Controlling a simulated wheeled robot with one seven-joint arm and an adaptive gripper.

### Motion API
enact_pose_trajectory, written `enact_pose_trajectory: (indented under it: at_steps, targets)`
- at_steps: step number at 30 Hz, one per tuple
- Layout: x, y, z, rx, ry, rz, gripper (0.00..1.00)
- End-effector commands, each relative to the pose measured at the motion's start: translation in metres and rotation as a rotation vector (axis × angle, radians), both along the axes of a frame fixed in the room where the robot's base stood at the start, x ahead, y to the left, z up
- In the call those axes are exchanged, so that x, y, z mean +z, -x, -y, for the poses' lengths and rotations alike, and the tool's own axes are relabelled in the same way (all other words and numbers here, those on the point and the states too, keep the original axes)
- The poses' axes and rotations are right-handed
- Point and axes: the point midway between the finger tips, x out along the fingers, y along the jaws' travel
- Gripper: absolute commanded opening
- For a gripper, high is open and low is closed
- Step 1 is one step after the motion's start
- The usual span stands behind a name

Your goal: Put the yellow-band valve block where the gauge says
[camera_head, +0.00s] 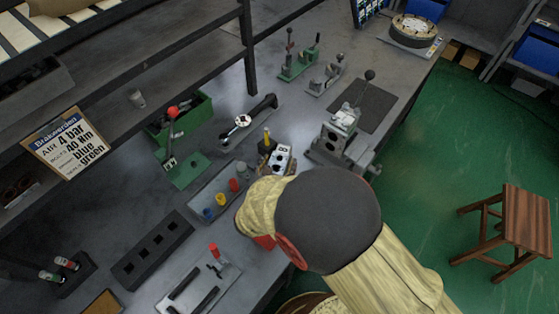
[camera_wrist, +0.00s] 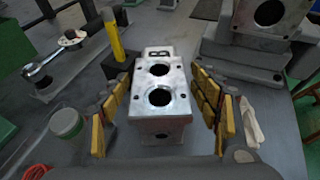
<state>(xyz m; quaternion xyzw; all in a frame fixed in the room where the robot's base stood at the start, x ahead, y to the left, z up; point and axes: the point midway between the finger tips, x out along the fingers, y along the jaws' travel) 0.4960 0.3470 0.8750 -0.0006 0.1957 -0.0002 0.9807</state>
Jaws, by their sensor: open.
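A silver metal valve block (camera_wrist: 160,118) with two round holes on top stands upright on the bench in the wrist view. It also shows in the head view (camera_head: 281,160), partly hidden by my arm. I cannot make out a yellow band on it. My gripper (camera_wrist: 162,108) is open, its yellow-padded fingers on either side of the block with a gap showing at each side. In the head view my arm hides the gripper. A round white dial (camera_head: 243,121) sits on a black-handled tool behind the block; its reading is too small to tell.
A yellow cylinder (camera_wrist: 113,42) on a dark base stands just behind the block. A grey vise-like fixture (camera_head: 335,140) stands to the right. A tray with coloured caps (camera_head: 207,213), a black rack with square holes (camera_head: 150,248) and a sign (camera_head: 66,144) are left.

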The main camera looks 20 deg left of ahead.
Motion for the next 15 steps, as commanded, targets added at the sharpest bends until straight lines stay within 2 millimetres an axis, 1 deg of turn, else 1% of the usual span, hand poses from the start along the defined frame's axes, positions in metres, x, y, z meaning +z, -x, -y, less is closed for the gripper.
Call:
enact_pose_trajectory:
  at_steps: [1,9,12,15]
  targets:
    - [0.006,0.010,-0.001,0.005,0.001,0.000,0.63]
    - [0.028,0.062,-0.002,0.006,0.000,0.000,0.63]
    - [0.034,0.078,-0.002,0.005,-0.001,0.000,0.63]
    - [0.038,0.088,-0.001,0.004,-0.001,0.000,0.63]
